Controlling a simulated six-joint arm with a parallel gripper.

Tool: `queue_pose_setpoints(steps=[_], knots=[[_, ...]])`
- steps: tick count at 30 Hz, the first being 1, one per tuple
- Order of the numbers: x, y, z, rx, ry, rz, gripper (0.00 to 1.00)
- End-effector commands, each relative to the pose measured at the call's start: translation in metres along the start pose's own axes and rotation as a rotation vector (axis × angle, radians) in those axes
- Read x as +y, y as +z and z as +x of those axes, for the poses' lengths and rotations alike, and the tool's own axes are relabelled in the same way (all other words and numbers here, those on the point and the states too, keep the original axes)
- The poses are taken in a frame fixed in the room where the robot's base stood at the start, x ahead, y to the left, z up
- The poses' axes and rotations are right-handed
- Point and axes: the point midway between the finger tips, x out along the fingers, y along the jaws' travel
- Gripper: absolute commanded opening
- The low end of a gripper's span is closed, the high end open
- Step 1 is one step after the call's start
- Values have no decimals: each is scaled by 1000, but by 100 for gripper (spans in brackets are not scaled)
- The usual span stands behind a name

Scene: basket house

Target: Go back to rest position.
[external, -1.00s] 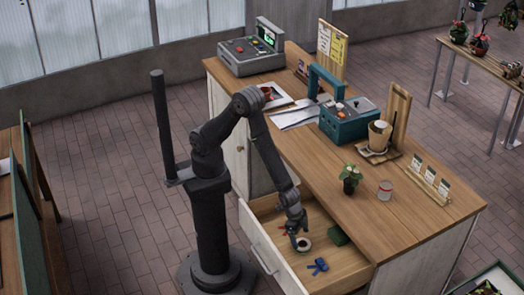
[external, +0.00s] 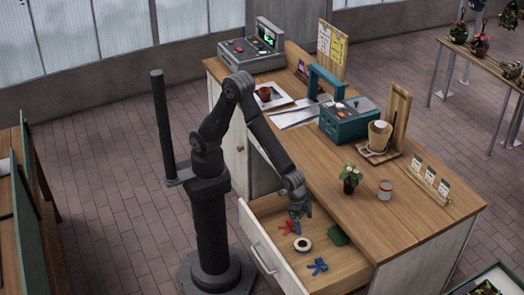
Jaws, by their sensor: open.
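My gripper (external: 296,226) is open and empty. It points down above the open drawer (external: 335,272) of the wooden counter, with my arm bent over from the left. Below it in the drawer lies a white ring-shaped roll (external: 302,244), apart from the fingers. A red item (external: 286,228) lies to the left of the gripper, a blue item (external: 317,265) lies nearer the front, and a dark green block (external: 338,236) sits to the right.
On the counter (external: 420,233) stand a potted plant (external: 350,177), a small can (external: 385,190), a card stand (external: 428,186), a teal box (external: 346,122) and a console (external: 252,60). A small brown pot (external: 265,94) lies near my arm's elbow. The air above the drawer is free.

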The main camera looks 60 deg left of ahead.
Motion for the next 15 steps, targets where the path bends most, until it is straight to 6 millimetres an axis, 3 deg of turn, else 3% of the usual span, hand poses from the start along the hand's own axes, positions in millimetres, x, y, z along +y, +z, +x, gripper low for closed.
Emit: queue_pose_setpoints(steps=[15], knots=[[0, -29, -102, 4, 1, 0, 85]])
